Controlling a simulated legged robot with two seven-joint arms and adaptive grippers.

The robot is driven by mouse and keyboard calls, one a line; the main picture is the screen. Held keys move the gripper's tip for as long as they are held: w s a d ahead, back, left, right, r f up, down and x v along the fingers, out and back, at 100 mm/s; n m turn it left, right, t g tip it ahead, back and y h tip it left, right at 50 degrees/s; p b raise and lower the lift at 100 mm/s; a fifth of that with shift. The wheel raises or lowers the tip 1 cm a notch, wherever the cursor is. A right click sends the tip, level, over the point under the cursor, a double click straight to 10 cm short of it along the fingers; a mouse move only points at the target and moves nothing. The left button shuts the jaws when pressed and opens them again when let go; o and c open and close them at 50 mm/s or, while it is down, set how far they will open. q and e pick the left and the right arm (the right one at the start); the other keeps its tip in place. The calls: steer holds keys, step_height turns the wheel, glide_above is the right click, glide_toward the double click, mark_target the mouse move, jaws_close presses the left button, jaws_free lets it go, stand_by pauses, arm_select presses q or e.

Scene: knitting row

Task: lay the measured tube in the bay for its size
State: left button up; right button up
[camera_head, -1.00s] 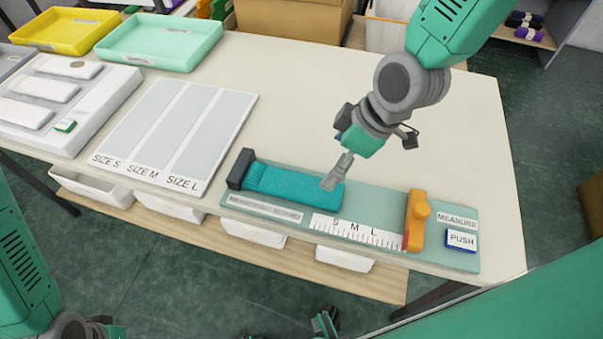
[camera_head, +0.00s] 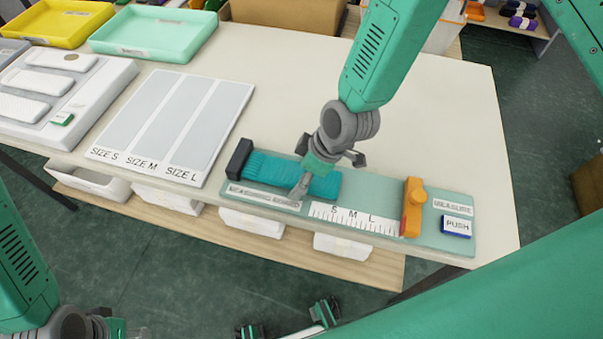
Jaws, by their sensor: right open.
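A teal ribbed tube (camera_head: 266,168) lies on the green measuring board (camera_head: 385,188), its left end at the dark end stop (camera_head: 239,158). Its right end is near the S mark of the scale (camera_head: 353,219). The orange slider (camera_head: 413,206) stands apart, to the right of the tube. My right gripper (camera_head: 298,194) is open, pointing down at the tube's middle and hiding part of it; whether it touches is unclear. The bays SIZE S (camera_head: 133,108), SIZE M (camera_head: 166,117) and SIZE L (camera_head: 207,127) are empty. My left gripper (camera_head: 288,322) is only partly visible at the bottom edge.
A blue PUSH button (camera_head: 457,226) sits at the board's right end. A white panel (camera_head: 95,95) with several pads and a green button lies left of the bays. Yellow (camera_head: 62,22) and mint (camera_head: 153,35) trays stand at the back. The table behind the board is clear.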

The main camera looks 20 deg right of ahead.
steer(key=shift+a, duration=0.25)
steer(key=shift+c, duration=0.3)
steer(key=c, duration=0.7)
steer(key=shift+s+d, duration=0.1)
steer(key=shift+d, duration=0.3)
steer(key=shift+c, duration=1.4)
